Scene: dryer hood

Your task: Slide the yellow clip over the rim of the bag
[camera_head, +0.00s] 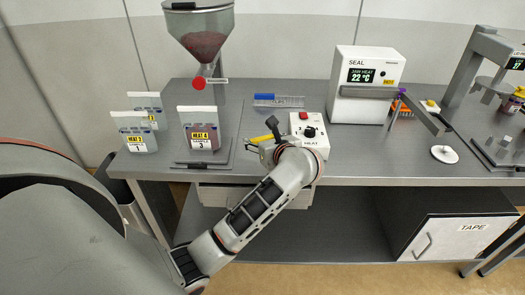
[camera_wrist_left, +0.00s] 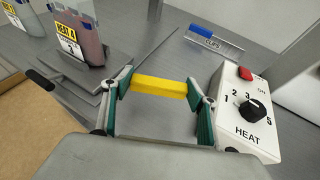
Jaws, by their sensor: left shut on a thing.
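The yellow clip (camera_head: 260,138) is held crosswise between the fingertips of my left gripper (camera_head: 268,145), beside the front edge of the bench. It also shows in the left wrist view (camera_wrist_left: 160,89), spanning the two green-padded fingers. The nearest bag (camera_head: 199,130), marked HEAT 4 and 3, stands upright on a dark plate, left of the gripper and apart from it. It shows at the upper left of the left wrist view (camera_wrist_left: 80,38), partly cut off at its top. Two more bags (camera_head: 135,133) stand further left. My right gripper is not in view.
A hopper (camera_head: 202,40) stands above and behind the nearest bag. A clip rack (camera_head: 279,101) holds a blue clip. The heat control box (camera_head: 309,137) is close to the right of my left gripper. A sealer (camera_head: 364,82) stands at the back right. Bare bench lies between bag and gripper.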

